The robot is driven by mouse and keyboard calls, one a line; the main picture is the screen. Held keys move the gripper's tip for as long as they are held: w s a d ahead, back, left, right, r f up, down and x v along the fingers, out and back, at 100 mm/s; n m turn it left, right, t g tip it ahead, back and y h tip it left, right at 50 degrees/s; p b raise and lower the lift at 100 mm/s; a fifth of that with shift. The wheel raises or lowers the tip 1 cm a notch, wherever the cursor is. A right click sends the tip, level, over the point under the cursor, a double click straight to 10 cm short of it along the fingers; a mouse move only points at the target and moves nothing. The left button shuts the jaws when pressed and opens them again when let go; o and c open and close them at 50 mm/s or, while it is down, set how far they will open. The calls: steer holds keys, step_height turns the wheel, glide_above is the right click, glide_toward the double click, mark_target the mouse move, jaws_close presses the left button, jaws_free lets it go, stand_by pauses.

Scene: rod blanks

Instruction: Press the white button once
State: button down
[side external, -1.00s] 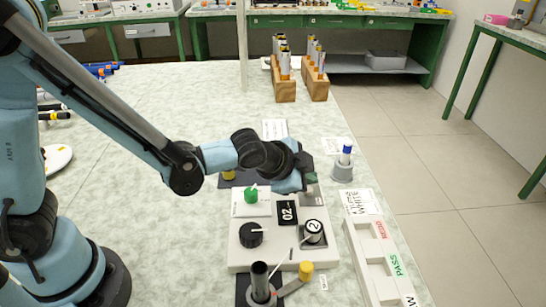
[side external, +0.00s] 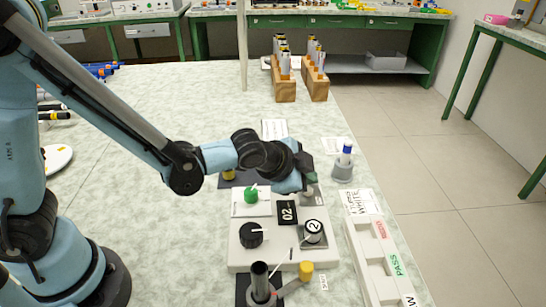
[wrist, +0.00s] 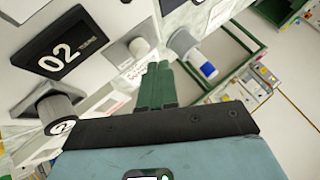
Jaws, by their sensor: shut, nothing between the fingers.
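The white button (wrist: 140,47) is a short round knob on a grey plate, on the white panel (side external: 240,258). In the wrist view it lies just up and left of my fingertips, apart from them in the picture. My gripper (wrist: 158,68) has green fingers pressed together with nothing between them. In the side view my gripper (side external: 311,179) is over the far right part of the panel, and the hand hides much of the button's area. Contact cannot be told.
The panel also bears a display reading 02 (side external: 287,212), a black dial (side external: 251,235), a green knob (side external: 251,195) and a knob marked 2 (side external: 313,230). A blue-capped pen in a grey holder (side external: 342,174) stands close right. A white labelled tray (side external: 375,255) lies nearer.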

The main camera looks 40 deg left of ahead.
steer(key=shift+f, duration=0.15)
steer(key=shift+f, duration=0.3)
steer(key=shift+f, duration=0.5)
stand_by(1.1)
steer(key=shift+r, duration=0.95)
steer(key=shift+r, duration=2.5)
